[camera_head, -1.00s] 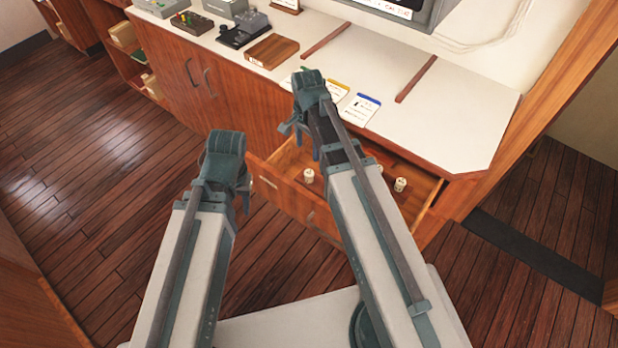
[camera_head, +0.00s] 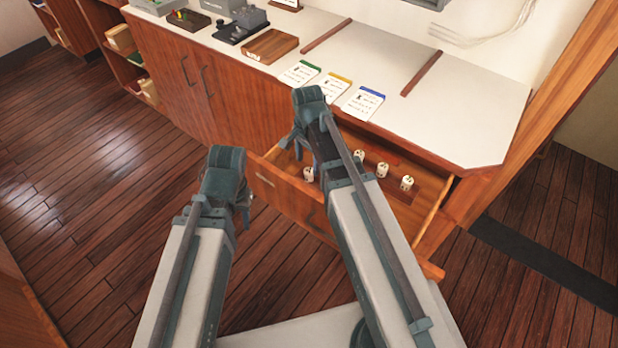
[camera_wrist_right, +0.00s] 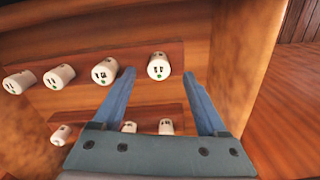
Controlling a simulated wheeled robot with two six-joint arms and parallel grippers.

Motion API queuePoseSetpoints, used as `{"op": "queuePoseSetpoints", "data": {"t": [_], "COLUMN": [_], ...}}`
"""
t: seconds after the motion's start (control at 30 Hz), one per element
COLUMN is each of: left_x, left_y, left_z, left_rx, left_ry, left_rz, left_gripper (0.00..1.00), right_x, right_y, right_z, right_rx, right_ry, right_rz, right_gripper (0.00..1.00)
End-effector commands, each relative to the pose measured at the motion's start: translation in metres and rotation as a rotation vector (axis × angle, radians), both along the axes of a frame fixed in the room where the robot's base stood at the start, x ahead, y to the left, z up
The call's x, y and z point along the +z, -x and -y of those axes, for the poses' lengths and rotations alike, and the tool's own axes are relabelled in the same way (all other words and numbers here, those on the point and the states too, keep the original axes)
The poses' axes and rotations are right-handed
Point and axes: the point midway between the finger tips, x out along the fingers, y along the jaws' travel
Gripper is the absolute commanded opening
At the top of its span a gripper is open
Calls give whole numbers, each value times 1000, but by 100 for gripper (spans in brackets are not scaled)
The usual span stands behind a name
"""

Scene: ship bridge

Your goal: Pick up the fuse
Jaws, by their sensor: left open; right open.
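Several white cylindrical fuses stand in rows in an open wooden drawer. In the head view one fuse (camera_head: 308,174) shows left of my right arm, and others, such as this fuse (camera_head: 383,170), show right of it. My right gripper (camera_head: 298,142) is open over the drawer. In the right wrist view its two blue fingers (camera_wrist_right: 158,75) point at the rightmost back-row fuse (camera_wrist_right: 158,66), which appears between the fingertips. I cannot tell whether they are around it or short of it. My left gripper (camera_head: 243,207) is open and empty, outside the drawer on the left.
The drawer (camera_head: 290,192) sits under a white counter (camera_head: 440,110). Three cards with green, yellow and blue edges (camera_head: 362,103) lie near the counter's front. A wooden box (camera_head: 270,46) and devices stand further left. The wooden floor at left is clear.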

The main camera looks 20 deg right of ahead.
Motion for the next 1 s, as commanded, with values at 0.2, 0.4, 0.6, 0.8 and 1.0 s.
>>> {"op": "queuePoseSetpoints", "data": {"t": [0.2, 0.4, 0.6, 0.8, 1.0], "left_x": [-30, -49, -47, -47, -47], "left_y": [0, 0, 0, 0, 0], "left_z": [0, 0, 0, 0, 0], "left_rx": [0, 0, 0, 0, 0], "left_ry": [0, 0, 0, 0, 0], "left_rz": [0, 0, 0, 0, 0], "left_gripper": [44, 44, 44, 44, 44], "right_x": [-30, -49, -47, -47, -47], "right_y": [-1, -1, -1, -1, -1], "right_z": [5, 5, 5, 5, 5], "right_rx": [-1, 0, 0, 0, 0], "right_ry": [0, 0, 0, 0, 0], "right_rz": [0, 0, 0, 0, 0], "right_gripper": [76, 76, 76, 52, 16]}}
